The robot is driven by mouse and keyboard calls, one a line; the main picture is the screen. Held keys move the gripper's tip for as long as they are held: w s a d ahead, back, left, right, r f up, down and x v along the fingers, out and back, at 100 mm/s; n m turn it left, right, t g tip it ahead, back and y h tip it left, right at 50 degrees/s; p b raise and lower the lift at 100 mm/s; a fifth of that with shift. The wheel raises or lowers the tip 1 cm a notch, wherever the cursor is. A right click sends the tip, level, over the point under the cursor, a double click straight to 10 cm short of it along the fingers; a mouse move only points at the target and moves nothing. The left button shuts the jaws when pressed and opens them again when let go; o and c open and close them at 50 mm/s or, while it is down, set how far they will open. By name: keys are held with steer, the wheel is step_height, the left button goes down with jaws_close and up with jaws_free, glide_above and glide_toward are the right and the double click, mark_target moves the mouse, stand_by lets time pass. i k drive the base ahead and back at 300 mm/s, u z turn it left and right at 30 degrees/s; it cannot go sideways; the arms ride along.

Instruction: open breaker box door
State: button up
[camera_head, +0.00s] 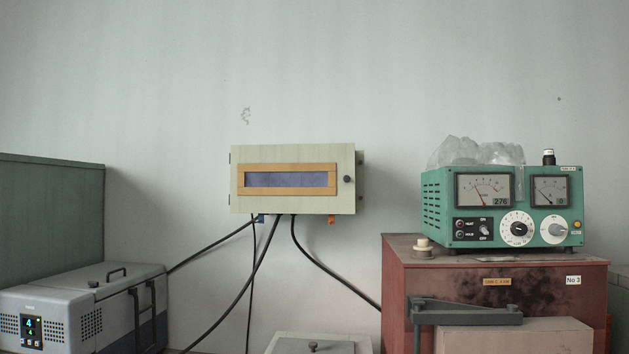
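The breaker box (350,170) is a pale cream box fixed to the wall near the middle of the head view. Its door (290,205) faces me and looks shut. The door has an orange-framed window (287,180) with a bluish pane.
Black cables (262,265) hang below the box. A green metered instrument (510,210) stands on a red cabinet (394,290) at right, with a grey bracket (465,312) in front. A grey device (75,310) is at lower left, a lidded box (310,345) at bottom centre. The wall around the box is clear.

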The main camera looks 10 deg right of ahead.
mark_target(336, 195)
steer(key=z, duration=0.55)
steer(key=i, duration=1.35)
steer(key=u, duration=0.35)
